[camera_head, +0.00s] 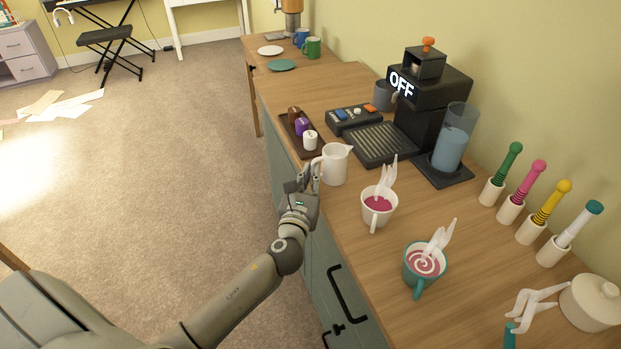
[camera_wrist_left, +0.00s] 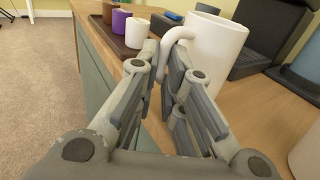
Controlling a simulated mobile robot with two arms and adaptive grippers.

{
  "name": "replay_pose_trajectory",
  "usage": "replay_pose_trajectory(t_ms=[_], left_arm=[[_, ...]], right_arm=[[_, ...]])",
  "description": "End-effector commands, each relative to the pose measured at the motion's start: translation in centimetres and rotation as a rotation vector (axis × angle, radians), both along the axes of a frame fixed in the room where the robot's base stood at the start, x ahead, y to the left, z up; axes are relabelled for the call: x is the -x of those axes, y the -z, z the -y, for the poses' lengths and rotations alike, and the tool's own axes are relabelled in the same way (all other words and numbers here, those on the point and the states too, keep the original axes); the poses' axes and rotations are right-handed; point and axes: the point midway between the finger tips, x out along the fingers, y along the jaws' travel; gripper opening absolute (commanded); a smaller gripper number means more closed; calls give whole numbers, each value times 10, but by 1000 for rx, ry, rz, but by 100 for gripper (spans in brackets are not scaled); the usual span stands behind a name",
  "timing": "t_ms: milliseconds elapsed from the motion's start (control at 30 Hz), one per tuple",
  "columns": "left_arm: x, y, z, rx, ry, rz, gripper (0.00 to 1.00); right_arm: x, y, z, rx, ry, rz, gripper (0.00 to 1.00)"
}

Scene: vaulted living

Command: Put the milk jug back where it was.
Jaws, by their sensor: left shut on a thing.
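The white milk jug (camera_head: 335,164) stands upright at the counter's left edge, between the small tray of cups and the white mug. In the left wrist view the jug (camera_wrist_left: 213,55) is large, and its handle (camera_wrist_left: 178,42) points toward my gripper. My left gripper (camera_head: 310,178) is at the jug's handle side and shut on the handle; the wrist view shows its fingers (camera_wrist_left: 168,62) on both sides of it. The jug's base appears to be on or very close to the wooden counter (camera_head: 345,211). My right gripper does not show.
A dark tray (camera_head: 290,127) with small cups is just behind the jug. The coffee machine (camera_head: 430,90) and its drip grille (camera_head: 380,143) stand to the right. A white mug (camera_head: 379,208) and a teal mug (camera_head: 424,264), both steaming, are in front. Bare counter lies between jug and grille.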

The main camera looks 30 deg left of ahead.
Motion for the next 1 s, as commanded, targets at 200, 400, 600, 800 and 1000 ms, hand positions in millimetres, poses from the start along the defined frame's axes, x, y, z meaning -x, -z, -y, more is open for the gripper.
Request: replay_pose_trajectory(t_ms=[200, 400, 600, 800, 1000], left_arm=[[0, 3, 0, 0, 0, 0, 14], [0, 2, 0, 0, 0, 0, 31], [0, 2, 0, 0, 0, 0, 31], [11, 1, 3, 0, 1, -3, 31], [48, 2, 13, 1, 1, -3, 31]], right_arm=[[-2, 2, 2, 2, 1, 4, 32], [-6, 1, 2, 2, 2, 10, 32], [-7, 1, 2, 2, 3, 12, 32], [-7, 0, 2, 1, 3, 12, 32], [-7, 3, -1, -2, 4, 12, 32]])
